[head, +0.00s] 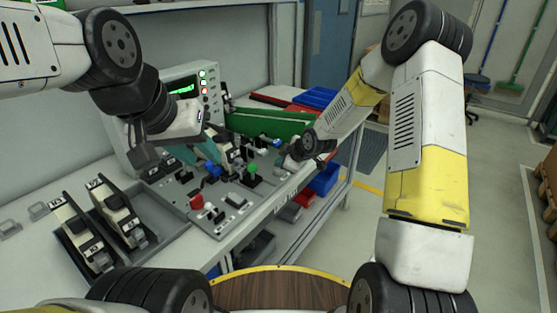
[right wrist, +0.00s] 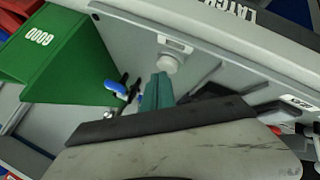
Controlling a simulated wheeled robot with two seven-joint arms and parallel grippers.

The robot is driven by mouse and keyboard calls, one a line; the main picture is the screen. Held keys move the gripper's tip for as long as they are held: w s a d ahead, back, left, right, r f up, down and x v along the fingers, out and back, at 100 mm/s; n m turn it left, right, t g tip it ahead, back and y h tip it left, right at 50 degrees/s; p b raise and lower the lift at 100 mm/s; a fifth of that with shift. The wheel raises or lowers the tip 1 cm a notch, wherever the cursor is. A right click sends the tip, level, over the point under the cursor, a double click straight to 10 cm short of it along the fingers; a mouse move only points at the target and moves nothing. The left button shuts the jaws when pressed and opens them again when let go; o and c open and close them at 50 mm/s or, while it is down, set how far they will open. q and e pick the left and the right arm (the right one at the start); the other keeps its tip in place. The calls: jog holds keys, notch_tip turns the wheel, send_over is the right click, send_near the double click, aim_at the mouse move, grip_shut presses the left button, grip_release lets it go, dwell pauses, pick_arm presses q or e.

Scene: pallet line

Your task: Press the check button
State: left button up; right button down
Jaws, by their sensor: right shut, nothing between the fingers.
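In the right wrist view, a pale round button (right wrist: 168,64) stands on the grey panel below a small label too small to read. My right gripper (right wrist: 158,92) is shut and empty, its teal fingertips close to the button; I cannot tell whether they touch. In the head view the right hand (head: 291,160) is at the bench's right side, its fingertips not clear. My left gripper (head: 197,152) looks open, with separated teal fingers above the bench fixtures. A red button (head: 197,202) and a green button (head: 253,168) show on the panel.
A green bin marked GOOD (right wrist: 60,55) stands left of my right fingers, with a blue-handled latch (right wrist: 114,87) near it. Holders with black-and-white parts (head: 80,232) lie at the bench's left. A monitor unit (head: 190,88) stands behind.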

jog(key=shift+f, duration=0.45)
dwell(0.3)
jog(key=shift+r, duration=0.95)
jog(key=shift+r, duration=2.5)
jog(key=shift+r, duration=0.1)
